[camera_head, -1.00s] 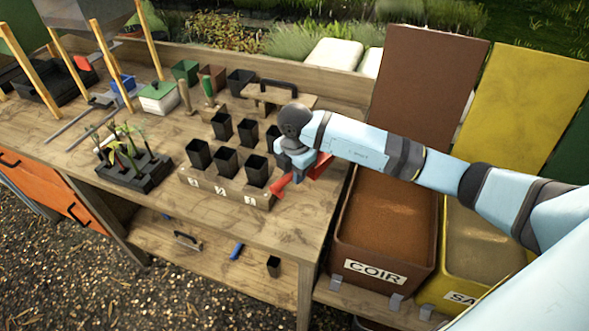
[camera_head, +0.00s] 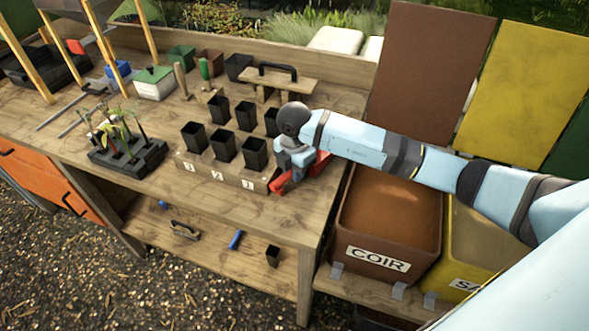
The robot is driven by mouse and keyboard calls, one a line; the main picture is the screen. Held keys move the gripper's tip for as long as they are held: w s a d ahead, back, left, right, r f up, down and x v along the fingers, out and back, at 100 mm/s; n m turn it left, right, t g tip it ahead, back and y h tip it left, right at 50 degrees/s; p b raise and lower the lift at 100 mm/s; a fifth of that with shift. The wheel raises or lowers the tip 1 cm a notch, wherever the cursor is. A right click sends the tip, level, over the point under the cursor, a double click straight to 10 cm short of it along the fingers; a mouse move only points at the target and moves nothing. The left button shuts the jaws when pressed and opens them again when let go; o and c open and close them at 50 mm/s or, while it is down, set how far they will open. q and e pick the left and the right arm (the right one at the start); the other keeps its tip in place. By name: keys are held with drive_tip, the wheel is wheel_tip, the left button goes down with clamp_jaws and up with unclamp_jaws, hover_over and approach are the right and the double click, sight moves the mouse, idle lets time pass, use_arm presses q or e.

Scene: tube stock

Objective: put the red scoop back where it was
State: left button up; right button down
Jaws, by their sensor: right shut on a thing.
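The red scoop (camera_head: 281,183) is at the right end of the workbench (camera_head: 235,222), beside the numbered wooden pot holder. Part of it shows below my right gripper and another red part shows to its right; the middle is hidden by the gripper. My right gripper (camera_head: 288,178) is shut on the scoop, low over the bench top. I cannot tell whether the scoop touches the bench. My left gripper is not in view.
The numbered holder (camera_head: 223,178) with several black pots stands just left of my right gripper. A wooden stand with a black handle (camera_head: 277,71) is behind. The coir bin (camera_head: 384,259) is right of the bench edge. A seedling tray (camera_head: 128,158) sits left.

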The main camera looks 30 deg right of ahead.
drive_tip(key=shift+f+b, duration=0.3)
drive_tip(key=shift+f, duration=0.3)
drive_tip(key=c, duration=0.9)
unclamp_jaws()
wheel_tip(320, 180, up, 14)
drive_tip(key=shift+f, duration=0.1)
